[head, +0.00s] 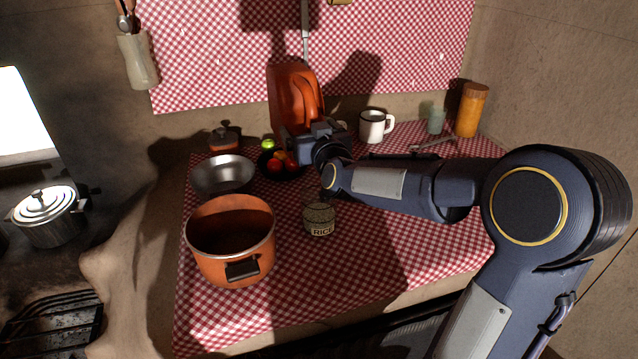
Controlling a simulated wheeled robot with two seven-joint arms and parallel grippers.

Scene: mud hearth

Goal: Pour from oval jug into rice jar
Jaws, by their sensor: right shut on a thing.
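The rice jar (319,219), a small pale jar labelled RICE, stands upright on the checked cloth, nearer than the jug and below my right forearm. My left gripper is not in view.
A large orange pot (232,262) stands left of the rice jar, with a metal bowl (222,174) behind it. A fruit bowl (268,172) is near the jug. A white mug (372,127), green cup (436,121) and orange canister (471,110) stand at back right. The front-right cloth is clear.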

